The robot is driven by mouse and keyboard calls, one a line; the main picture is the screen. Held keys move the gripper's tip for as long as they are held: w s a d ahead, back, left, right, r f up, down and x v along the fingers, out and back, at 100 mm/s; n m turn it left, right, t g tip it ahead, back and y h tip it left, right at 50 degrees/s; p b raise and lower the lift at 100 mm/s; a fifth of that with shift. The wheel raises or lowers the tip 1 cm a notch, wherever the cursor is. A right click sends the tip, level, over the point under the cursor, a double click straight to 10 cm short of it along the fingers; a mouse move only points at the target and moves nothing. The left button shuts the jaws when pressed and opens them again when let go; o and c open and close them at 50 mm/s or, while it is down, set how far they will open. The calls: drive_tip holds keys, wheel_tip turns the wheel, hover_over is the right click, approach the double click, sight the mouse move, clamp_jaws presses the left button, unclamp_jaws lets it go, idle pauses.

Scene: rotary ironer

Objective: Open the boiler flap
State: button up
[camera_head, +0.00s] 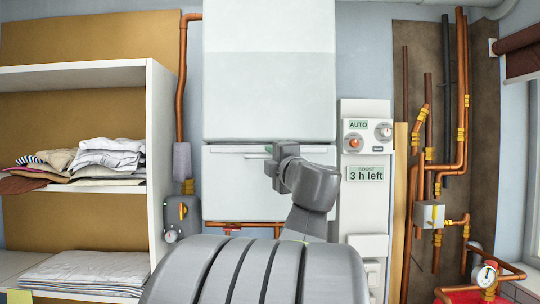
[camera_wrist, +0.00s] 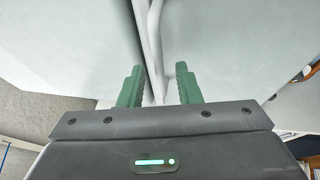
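The white boiler (camera_head: 270,75) hangs on the wall in the middle of the head view. Its flap (camera_head: 232,190) is the lower white panel, with a thin horizontal gap along its top, and it looks closed. A light bar handle (camera_head: 250,156) runs near the flap's top edge, partly hidden by my arm. My gripper (camera_head: 270,158) is at this handle. In the wrist view my gripper (camera_wrist: 160,82) has its two green fingers apart. The white handle (camera_wrist: 155,35) runs between them, with a visible space beside the right finger. I cannot tell whether the left finger touches it.
A control panel (camera_head: 366,150) stands right of the boiler, with copper pipes (camera_head: 462,100) farther right. A white shelf (camera_head: 157,130) with folded laundry (camera_head: 105,158) is at left.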

drive_tip(key=shift+w+a, duration=0.2)
drive_tip(key=shift+w, duration=0.25)
clamp_jaws()
